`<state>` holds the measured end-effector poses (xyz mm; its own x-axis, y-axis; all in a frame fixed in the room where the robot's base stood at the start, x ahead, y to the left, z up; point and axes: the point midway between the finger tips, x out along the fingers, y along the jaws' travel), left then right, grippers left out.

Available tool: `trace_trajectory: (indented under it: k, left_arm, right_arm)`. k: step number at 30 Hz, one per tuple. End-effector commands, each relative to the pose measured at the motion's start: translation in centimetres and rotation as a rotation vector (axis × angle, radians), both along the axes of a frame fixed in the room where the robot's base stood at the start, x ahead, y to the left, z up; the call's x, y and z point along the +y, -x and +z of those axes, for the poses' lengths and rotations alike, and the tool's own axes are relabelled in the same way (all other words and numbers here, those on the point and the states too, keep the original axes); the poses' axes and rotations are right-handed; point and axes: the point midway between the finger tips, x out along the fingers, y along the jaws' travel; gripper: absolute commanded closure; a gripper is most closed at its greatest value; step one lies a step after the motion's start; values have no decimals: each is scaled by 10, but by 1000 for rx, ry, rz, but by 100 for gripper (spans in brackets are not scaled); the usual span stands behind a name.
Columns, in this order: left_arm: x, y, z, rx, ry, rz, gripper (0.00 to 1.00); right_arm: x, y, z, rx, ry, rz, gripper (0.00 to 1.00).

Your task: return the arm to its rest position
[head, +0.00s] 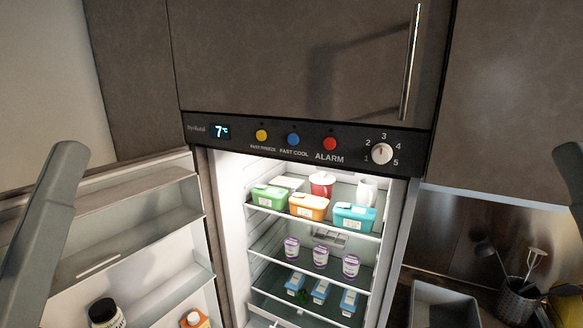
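A grey link of my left arm (42,220) stands at the left edge, in front of the open fridge door (165,255). A small grey part of my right arm (575,180) shows at the right edge, apart from the cabinets as far as I can tell. No fingers of either gripper show in the head view, so I cannot see whether they hold anything.
The lit fridge interior (262,240) holds tubs, cups and packs on several shelves. The control panel (300,140) reads 7. The upper cabinet (290,55) is shut. A utensil holder (515,300) stands at the lower right beside a grey bin (443,300).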

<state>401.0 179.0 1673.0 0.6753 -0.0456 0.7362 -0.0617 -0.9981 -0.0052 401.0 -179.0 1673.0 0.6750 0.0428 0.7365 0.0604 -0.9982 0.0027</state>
Motion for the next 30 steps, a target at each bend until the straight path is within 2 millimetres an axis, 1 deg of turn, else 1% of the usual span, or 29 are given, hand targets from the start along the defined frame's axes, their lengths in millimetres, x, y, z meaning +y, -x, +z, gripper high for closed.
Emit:
trace_trajectory:
  k: [1, 5, 6, 9, 10, 12, 14, 20, 30]
  left_arm:
    - [0, 0, 36, 0, 1, 1, 0]
    - [0, 0, 91, 1, 1, 1, 0]
    - [0, 0, 108, 1, 2, 1, 0]
    - [1, 0, 140, 1, 2, 1, 0]
    - [1, 0, 147, 1, 2, 1, 0]
    - [1, 0, 156, 2, 2, 1, 0]
    - [1, 0, 159, 2, 2, 1, 0]
    - [1, 0, 156, 2, 2, 1, 0]
    - [1, 0, 156, 1, 3, 1, 0]
  right_arm:
    - [0, 0, 36, 1, 0, 0, 100]
    - [0, 0, 91, 1, 0, 0, 100]
    - [0, 0, 108, 1, 0, 0, 100]
    - [0, 0, 141, 1, 0, 0, 100]
    - [0, 0, 147, 1, 0, 0, 100]
    - [0, 0, 157, 1, 0, 0, 100]
    - [0, 0, 160, 1, 0, 0, 100]
    - [0, -1, 156, 2, 0, 0, 100]
    - [0, -1, 156, 2, 0, 0, 100]
